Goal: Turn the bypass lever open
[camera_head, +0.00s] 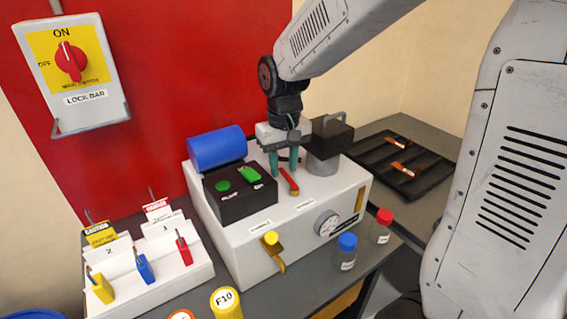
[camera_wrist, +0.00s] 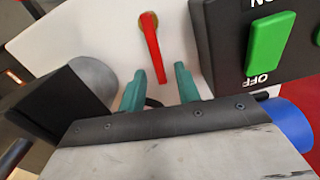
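A red lever (camera_head: 289,181) stands on top of the white bender housing (camera_head: 255,247), beside a small label too blurred to read; I take it for the bypass lever. In the wrist view the red lever (camera_wrist: 153,48) is a narrow bar on a brass pivot, lying just ahead of the gap between my fingers. My gripper (camera_head: 284,167) points down above the housing, right behind the lever. Its two teal fingers (camera_wrist: 160,84) are apart with nothing gripped between them. Whether a finger touches the lever cannot be told.
A black switch box (camera_head: 240,205) with green buttons and a blue cylinder (camera_head: 216,148) stand left of the lever. A grey cylinder (camera_head: 322,164) with a black block is close on the right. A yellow-knobbed lever (camera_head: 272,240) and a gauge (camera_head: 328,224) are on the front.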

